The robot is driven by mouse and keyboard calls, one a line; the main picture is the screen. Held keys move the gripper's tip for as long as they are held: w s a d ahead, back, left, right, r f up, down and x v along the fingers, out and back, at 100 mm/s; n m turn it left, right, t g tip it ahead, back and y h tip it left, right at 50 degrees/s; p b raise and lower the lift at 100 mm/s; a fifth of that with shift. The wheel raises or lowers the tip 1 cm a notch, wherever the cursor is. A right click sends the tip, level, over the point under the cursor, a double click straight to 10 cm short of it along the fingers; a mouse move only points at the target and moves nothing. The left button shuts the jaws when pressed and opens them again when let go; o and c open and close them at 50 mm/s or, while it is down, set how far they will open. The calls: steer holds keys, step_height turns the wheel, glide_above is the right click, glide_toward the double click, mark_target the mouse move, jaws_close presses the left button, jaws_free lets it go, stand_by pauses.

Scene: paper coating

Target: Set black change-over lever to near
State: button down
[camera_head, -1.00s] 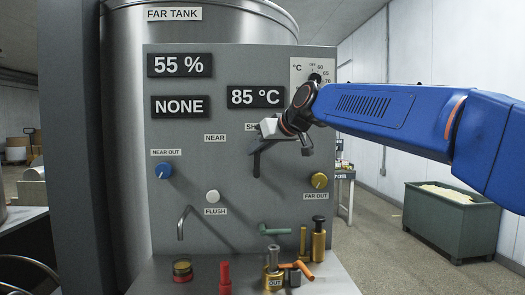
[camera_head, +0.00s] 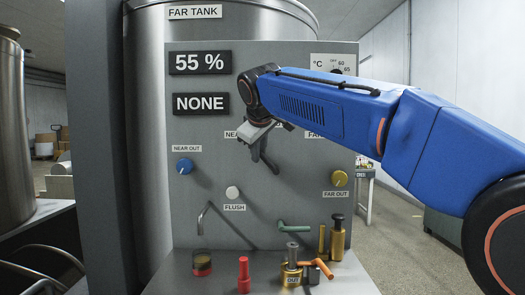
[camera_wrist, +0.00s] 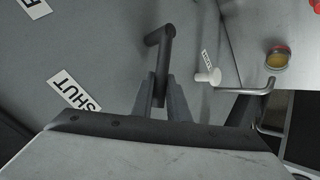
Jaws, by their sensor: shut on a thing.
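The black change-over lever (camera_head: 264,150) is on the grey panel, below the row of position labels and partly hidden by my gripper. In the wrist view, its dark rod (camera_wrist: 161,68) lies between the two fingers and bends near the panel. My gripper (camera_wrist: 160,100) is shut on the lever. In the head view, my gripper (camera_head: 255,136) is at the lever's upper left. The NEAR label (camera_head: 230,134) is partly covered by my gripper. The SHUT label (camera_wrist: 74,91) is readable in the wrist view, but my arm hides it in the head view. The FAR label (camera_head: 315,135) is partly visible.
A blue knob (camera_head: 184,167), a white flush knob (camera_head: 232,192) and a yellow knob (camera_head: 340,178) stick out below. A bent spout (camera_head: 203,216) and a green handle (camera_head: 294,228) are lower down. Several small items, including a red one (camera_head: 244,275), stand on the ledge.

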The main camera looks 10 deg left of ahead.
steer(key=shift+a+f+h, duration=0.2)
steer(key=shift+f+h, duration=0.1)
steer(key=shift+f, duration=0.05)
stand_by(0.3)
steer(key=c, duration=1.7)
jaws_free()
steer(key=shift+r, duration=0.1)
steer(key=v, duration=1.7)
steer(key=shift+s, duration=0.25)
